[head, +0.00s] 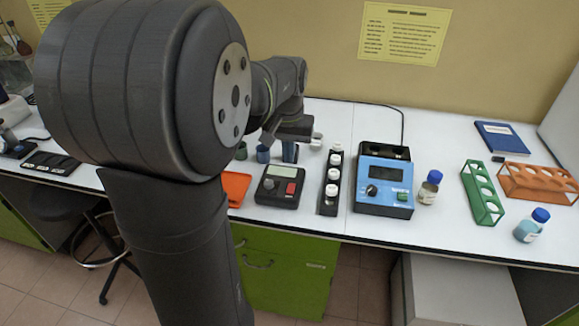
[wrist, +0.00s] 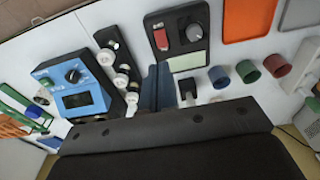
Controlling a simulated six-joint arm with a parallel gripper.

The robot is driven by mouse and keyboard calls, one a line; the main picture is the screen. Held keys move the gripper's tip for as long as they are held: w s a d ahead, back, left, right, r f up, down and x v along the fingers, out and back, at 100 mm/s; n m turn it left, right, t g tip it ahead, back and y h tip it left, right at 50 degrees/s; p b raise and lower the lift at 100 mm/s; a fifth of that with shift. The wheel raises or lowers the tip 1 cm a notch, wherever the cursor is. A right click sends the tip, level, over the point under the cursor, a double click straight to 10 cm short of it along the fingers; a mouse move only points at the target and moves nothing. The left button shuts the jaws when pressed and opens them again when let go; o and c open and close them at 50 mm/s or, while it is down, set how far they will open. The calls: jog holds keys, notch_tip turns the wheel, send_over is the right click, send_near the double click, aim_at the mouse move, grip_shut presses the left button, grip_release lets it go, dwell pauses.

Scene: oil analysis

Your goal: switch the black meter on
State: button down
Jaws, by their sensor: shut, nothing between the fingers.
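The black meter (head: 281,186) lies on the white bench in the head view, with a pale display, a dark knob and a red switch (head: 291,188). In the wrist view the meter (wrist: 178,30) appears inverted, with its red switch (wrist: 160,39) left of the grey knob (wrist: 194,32). Whether the switch is on cannot be told. My gripper (head: 289,151) is shut and empty, with blue fingers pointing down just behind the meter's display end. In the wrist view my fingertips (wrist: 159,68) are close beside the meter's display edge. Contact with the bench cannot be told.
A black rack of white-capped vials (head: 323,208) and a blue device (head: 384,210) stand right of the meter. An orange tray (head: 236,188) lies left. Small blue (head: 263,154) and green (head: 241,151) cups stand behind. A green rack (head: 482,195) is farther right.

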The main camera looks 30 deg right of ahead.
aim_at(292, 184)
notch_tip(292, 184, up, 2)
jog(key=shift+s+a+r, duration=0.1)
jog(key=shift+s, duration=0.05)
dwell(0.3)
jog(key=shift+w+d, duration=0.55)
jog(key=f, duration=0.4)
jog(key=w+d+f, duration=0.1)
jog(key=f, duration=0.9)
jog(key=shift+w+d, duration=0.2)
